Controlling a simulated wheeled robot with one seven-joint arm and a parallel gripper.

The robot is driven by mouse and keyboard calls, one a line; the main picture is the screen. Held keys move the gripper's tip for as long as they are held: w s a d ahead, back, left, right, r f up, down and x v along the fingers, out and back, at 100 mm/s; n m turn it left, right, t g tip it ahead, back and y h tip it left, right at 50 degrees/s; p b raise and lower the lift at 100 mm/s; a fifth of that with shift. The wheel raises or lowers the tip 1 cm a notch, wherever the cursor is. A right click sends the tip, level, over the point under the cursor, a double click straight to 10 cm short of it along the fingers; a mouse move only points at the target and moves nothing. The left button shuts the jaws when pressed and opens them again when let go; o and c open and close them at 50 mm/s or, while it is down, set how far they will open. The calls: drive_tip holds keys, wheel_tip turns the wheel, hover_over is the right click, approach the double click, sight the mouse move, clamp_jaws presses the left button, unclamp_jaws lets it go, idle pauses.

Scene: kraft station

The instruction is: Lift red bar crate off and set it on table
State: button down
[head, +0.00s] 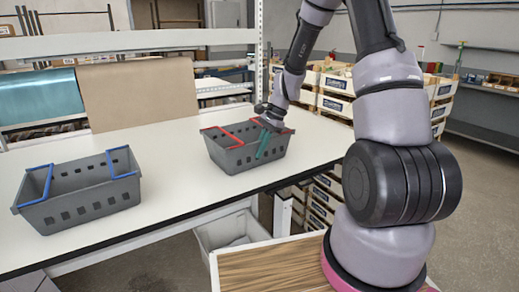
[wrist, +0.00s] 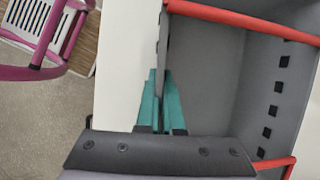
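The red bar crate (head: 236,158) is a grey basket with red bars across its top, at the table's front edge in the head view. In the wrist view its inside (wrist: 215,75) and red bars fill the right side. My gripper (head: 264,146) is at the crate's near right wall. Its teal fingers (wrist: 162,75) are close together, one on each side of the thin wall, and appear shut on it. The crate looks upright and level on the white table (head: 165,170); its underside is hidden.
A grey crate with blue bars (head: 82,197) stands on the table to the left. Clear tabletop lies between the two crates. A shelf post and rail (head: 130,42) rise behind the table. A light grey bin (head: 228,232) sits below its front edge.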

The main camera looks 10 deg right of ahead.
drive_tip(key=c, duration=1)
unclamp_jaws()
